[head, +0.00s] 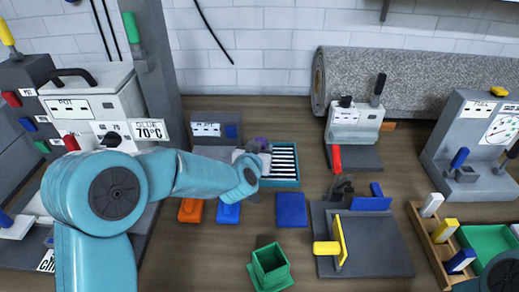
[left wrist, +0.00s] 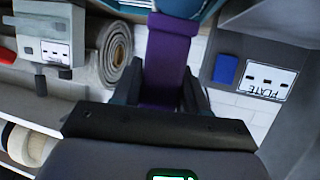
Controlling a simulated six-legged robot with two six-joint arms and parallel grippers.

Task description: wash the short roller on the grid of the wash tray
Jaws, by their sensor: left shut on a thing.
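My left gripper (head: 258,152) is at the left edge of the wash tray (head: 281,183), a teal tray with a grid of pale and dark bars. The gripper is shut on a purple handle (left wrist: 170,60), which fills the space between the fingers in the left wrist view. A little of the purple also shows above the gripper in the head view (head: 262,143). I take it for the short roller's handle, but its working end is hidden. I cannot tell whether it touches the grid. My right gripper is not in view.
A plate station (head: 215,118) stands behind left of the tray. Orange (head: 190,210), blue (head: 228,213) and dark blue (head: 291,210) pads lie in front. A green holder (head: 270,266) is nearer. A grey board (head: 375,245) with clamps is right; a rolled rug (head: 420,85) lies behind.

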